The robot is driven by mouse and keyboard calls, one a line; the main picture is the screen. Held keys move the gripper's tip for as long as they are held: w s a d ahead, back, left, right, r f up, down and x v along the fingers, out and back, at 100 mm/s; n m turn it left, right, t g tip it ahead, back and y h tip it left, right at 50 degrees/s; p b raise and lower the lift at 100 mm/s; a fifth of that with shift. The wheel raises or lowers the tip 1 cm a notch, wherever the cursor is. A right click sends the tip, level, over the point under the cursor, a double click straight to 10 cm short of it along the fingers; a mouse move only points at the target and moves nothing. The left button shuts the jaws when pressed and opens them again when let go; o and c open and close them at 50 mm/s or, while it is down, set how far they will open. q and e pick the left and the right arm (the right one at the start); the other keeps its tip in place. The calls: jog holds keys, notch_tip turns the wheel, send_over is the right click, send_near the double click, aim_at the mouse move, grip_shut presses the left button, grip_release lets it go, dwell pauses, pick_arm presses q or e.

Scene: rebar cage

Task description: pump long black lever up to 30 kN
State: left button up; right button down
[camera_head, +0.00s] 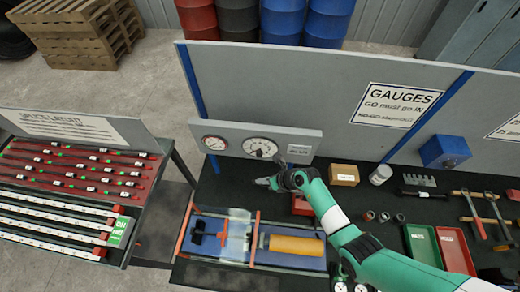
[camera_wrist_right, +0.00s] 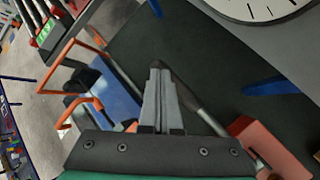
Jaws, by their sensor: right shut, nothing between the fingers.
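My right gripper (camera_head: 264,182) is shut and empty above the dark bench, in front of the gauge panel; its fingers (camera_wrist_right: 157,92) also show in the right wrist view. In that view, a long lever (camera_wrist_right: 205,115) runs behind and beside the fingers to a red pump block (camera_wrist_right: 258,142). I cannot tell whether the fingers touch the lever. In the head view, my arm partly hides the red pump (camera_head: 302,206), and the lever is not clear. A large round dial (camera_head: 260,148) is on the grey panel; its reading is too small to tell. My left gripper is not in view.
A blue-based press with a clear shield (camera_head: 236,236) and a yellow cylinder (camera_head: 297,245) lies left of my arm. Green and red trays (camera_head: 422,246) are at the right.

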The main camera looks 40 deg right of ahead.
jog(key=shift+f, duration=0.15)
jog(key=shift+w+a+f+b, duration=0.2)
jog(key=shift+f+b, duration=0.2)
jog(key=shift+f, duration=0.25)
jog(key=shift+w+a+f+b, duration=0.1)
jog(key=shift+w+f+b, duration=0.05)
jog(key=shift+f+b, duration=0.45)
jog(key=shift+f, duration=0.2)
jog(key=shift+w+a+f+b, duration=0.1)
jog(key=shift+f+b, duration=0.3)
jog(key=shift+f, duration=0.15)
jog(key=shift+f+b, duration=0.45)
jog(key=shift+f, duration=0.25)
